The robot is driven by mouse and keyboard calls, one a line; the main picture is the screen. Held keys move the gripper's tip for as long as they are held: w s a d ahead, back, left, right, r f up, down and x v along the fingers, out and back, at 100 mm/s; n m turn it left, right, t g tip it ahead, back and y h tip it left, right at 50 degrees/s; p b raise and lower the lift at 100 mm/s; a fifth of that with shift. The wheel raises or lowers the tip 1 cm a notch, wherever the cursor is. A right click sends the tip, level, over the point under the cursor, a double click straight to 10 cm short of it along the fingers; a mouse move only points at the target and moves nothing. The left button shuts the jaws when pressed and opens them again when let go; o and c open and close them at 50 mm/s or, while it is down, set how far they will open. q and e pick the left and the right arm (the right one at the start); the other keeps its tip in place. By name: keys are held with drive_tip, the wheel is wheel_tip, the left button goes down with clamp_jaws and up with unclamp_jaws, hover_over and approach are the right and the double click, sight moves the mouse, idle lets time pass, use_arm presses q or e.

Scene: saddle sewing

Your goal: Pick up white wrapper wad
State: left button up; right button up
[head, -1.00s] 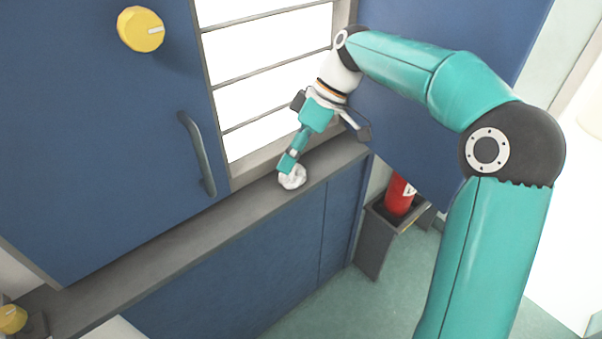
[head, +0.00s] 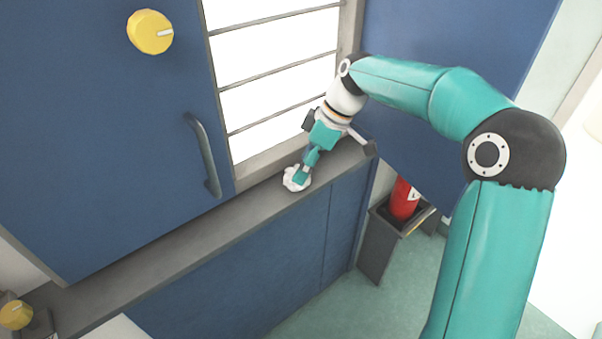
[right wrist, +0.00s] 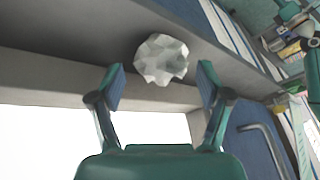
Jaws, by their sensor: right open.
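The white wrapper wad (head: 294,180) is a crumpled white ball on the grey ledge below the barred window in the head view. My right gripper (head: 299,178) is right at the wad, its fingers partly covering it in that view. In the right wrist view the wad (right wrist: 161,59) lies between and just beyond the fingertips of my open right gripper (right wrist: 161,82), with gaps on both sides. My left gripper is not in view.
The narrow grey ledge (head: 190,245) runs under the window (head: 275,80) and a blue cabinet door with a dark handle (head: 203,155). A yellow knob (head: 150,32) is on the door. A red extinguisher (head: 403,198) stands in a grey box lower right.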

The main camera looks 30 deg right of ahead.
drive_tip(key=x, duration=0.3)
drive_tip(key=shift+f, duration=0.1)
drive_tip(key=shift+c, duration=0.3)
drive_tip(key=c, duration=0.5)
drive_tip(key=shift+c, duration=0.2)
